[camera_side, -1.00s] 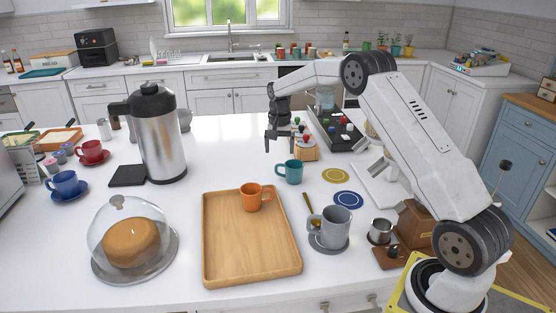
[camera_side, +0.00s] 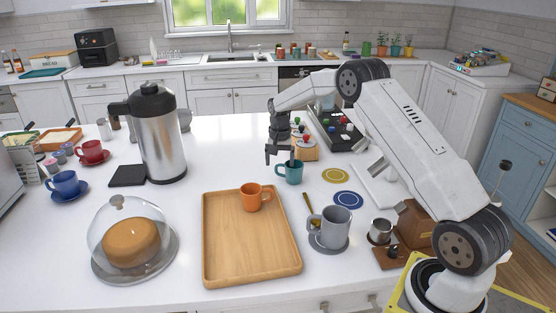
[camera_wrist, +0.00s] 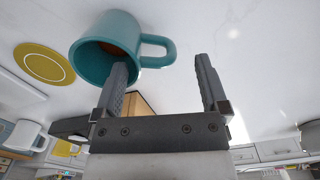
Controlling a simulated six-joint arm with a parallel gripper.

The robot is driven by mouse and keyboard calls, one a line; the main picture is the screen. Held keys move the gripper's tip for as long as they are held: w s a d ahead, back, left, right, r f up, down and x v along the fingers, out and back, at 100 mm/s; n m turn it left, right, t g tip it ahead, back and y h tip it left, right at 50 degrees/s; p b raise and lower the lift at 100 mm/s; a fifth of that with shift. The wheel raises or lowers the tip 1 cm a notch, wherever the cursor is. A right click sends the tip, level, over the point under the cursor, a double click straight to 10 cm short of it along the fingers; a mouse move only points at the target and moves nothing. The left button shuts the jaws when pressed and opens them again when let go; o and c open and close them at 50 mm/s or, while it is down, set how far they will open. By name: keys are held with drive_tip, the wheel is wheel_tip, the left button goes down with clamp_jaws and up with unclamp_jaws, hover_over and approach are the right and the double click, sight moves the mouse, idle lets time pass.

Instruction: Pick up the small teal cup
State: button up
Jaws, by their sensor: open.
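The small teal cup (camera_side: 293,175) stands upright on the white counter, just behind the wooden tray, with its handle pointing left. There the handle lies between the two fingers of my gripper (camera_wrist: 161,63). The left finger overlaps the cup's mouth; I cannot tell whether it touches the cup.
The wooden tray (camera_side: 252,255) holds an orange cup (camera_side: 251,197) in front of the teal cup. A yellow disc (camera_side: 335,176) and a blue disc (camera_side: 348,199) lie to the right. A grey mug (camera_side: 334,228) stands nearer.

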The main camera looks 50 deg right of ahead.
drive_tip(key=shift+f, duration=1.6)
clamp_jaws()
